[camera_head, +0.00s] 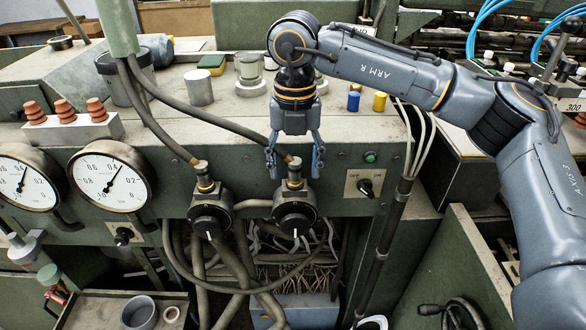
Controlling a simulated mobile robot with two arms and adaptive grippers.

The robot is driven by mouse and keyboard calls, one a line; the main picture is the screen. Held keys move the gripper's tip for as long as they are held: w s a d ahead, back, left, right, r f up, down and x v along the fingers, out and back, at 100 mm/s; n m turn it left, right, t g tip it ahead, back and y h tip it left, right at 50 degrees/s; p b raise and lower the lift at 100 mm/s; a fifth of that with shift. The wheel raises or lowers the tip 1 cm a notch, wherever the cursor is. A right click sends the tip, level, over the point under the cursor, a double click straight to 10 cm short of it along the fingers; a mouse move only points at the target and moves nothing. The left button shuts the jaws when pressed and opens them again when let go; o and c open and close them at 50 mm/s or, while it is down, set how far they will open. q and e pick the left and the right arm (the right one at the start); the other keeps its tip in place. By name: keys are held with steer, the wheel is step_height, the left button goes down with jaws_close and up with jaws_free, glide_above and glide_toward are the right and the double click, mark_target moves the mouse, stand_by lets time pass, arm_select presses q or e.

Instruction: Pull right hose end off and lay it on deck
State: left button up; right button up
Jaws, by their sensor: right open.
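The right hose (225,123) is dark and runs down across the deck (345,125) from the upper left. Its end meets the brass fitting (294,184) above the right black valve (297,216). My right gripper (295,168) points down with its fingers apart, one on each side of the hose end; I cannot tell whether they touch it. The gripper partly hides the hose near its end. The left hose (160,125) ends at a similar brass fitting (204,178) on the left valve (211,217). My left gripper is not in view.
On the deck stand a grey cylinder (199,88), a glass jar (248,66), a green sponge (212,62), and blue (353,101) and yellow (379,102) pegs. Two gauges (110,183) are at left. The deck between hoses and pegs has bare room.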

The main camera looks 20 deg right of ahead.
mark_target(294, 159)
stand_by(0.3)
steer(key=shift+b, duration=0.3)
stand_by(0.6)
steer(key=shift+a, duration=0.1)
jaws_close()
steer(key=shift+r, duration=0.15)
steer(key=shift+r+p, duration=1.85)
steer(key=shift+r, duration=1.05)
